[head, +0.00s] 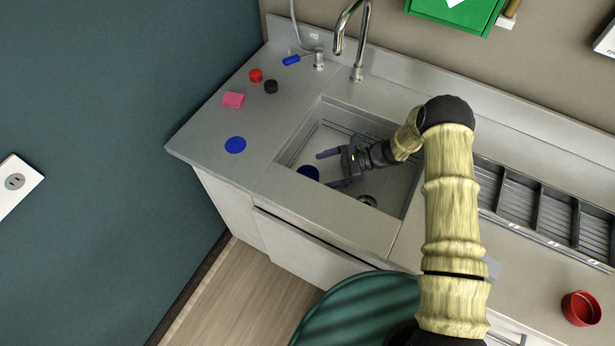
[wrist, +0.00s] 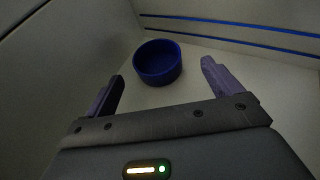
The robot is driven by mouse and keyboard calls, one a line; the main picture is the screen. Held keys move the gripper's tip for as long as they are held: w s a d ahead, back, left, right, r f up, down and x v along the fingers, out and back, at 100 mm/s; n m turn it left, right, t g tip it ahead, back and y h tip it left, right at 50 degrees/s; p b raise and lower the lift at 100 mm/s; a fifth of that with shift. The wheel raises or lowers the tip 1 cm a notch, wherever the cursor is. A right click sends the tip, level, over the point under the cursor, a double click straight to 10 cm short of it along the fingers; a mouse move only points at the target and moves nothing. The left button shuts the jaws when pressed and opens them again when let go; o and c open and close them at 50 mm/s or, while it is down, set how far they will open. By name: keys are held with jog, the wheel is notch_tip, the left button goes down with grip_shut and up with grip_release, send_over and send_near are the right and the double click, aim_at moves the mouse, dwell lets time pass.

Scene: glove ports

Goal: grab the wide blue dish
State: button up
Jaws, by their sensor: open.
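The wide blue dish (wrist: 158,64) is a round, dark blue, open-topped bowl standing upright on the sink floor. In the head view the dish (head: 308,173) is at the left part of the sink, partly cut off by the near rim. My gripper (head: 328,169) is down inside the sink with its jaws spread, pointing left toward the dish. In the wrist view the gripper (wrist: 162,85) has the dish ahead of and between its fingertips, apart from both. Nothing is between the fingers.
The sink's walls (head: 300,130) surround my gripper closely. A flat blue disc (head: 235,145), pink block (head: 233,100), red piece (head: 256,75) and black piece (head: 271,87) lie on the left counter. The faucet (head: 358,40) stands behind. A red bowl (head: 581,308) is far right.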

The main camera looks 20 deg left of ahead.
aim_at(311, 175)
jog(key=p+x, duration=0.1)
jog(key=x, duration=0.1)
jog(key=p+x, duration=0.1)
jog(key=x, duration=0.1)
jog(key=shift+s+a+f, duration=0.1)
jog(key=shift+s+a, duration=0.15)
jog(key=shift+s, duration=0.15)
jog(key=shift+a+f, duration=0.15)
jog(key=c, duration=1.1)
jog(key=shift+o, duration=0.2)
notch_tip(311, 175, up, 10)
jog(key=b, duration=0.1)
